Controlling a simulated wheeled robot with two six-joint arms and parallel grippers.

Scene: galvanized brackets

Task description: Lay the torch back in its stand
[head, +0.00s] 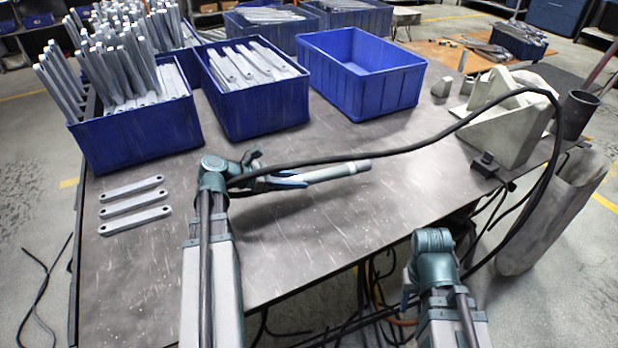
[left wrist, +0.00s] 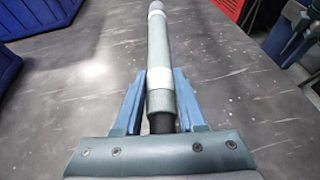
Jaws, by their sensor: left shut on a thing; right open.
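My left gripper (head: 285,181) is shut on the torch (head: 335,172), a grey tube with a pale band. It holds the torch roughly level over the middle of the table, tip pointing right. In the left wrist view the torch (left wrist: 172,55) runs straight out between the blue fingers (left wrist: 160,90). A black cable runs from the torch's rear to the right. A small dark block with a notched top (head: 485,164) sits near the table's right edge and looks like the stand; I cannot be certain. My right gripper (head: 407,290) is open, low before the front edge, its fingers mostly hidden.
Three blue bins stand along the back: two hold grey brackets (head: 250,65), and one is empty (head: 362,90). Three flat brackets (head: 133,204) lie at the left. Pale angled blocks (head: 508,115) and a dark cup (head: 577,114) stand at the right. The cable (head: 430,140) arcs over the table.

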